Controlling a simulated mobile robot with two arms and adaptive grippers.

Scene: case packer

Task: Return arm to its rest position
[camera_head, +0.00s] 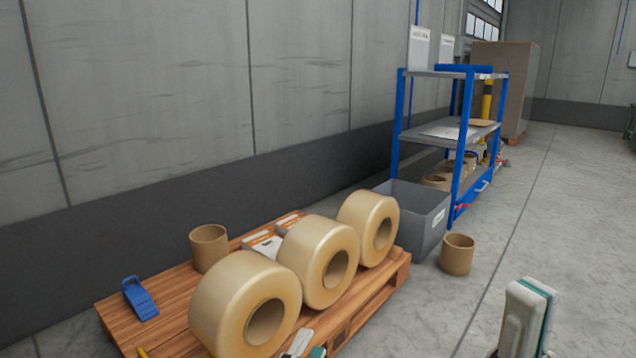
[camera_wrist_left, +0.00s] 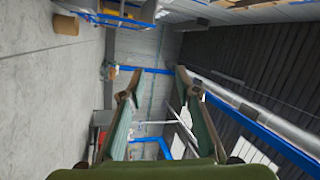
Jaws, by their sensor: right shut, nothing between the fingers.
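My left gripper (camera_wrist_left: 157,75) shows in the left wrist view with its two green-and-brown fingers spread apart. The gap between them is empty, and only distant wall, floor and blue frame parts show past them. In the head view, a white and teal part of my arm (camera_head: 525,318) rises at the bottom right over the floor. Another small white and teal part (camera_head: 300,343) shows at the bottom edge, by the front of the wooden pallet (camera_head: 345,325).
The pallet carries three large tape rolls (camera_head: 325,262), a cardboard core (camera_head: 208,248) and a blue tool (camera_head: 140,298). A grey bin (camera_head: 425,222), another core (camera_head: 457,254) and a blue-framed shelf (camera_head: 450,130) stand behind. Floor at the right is clear.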

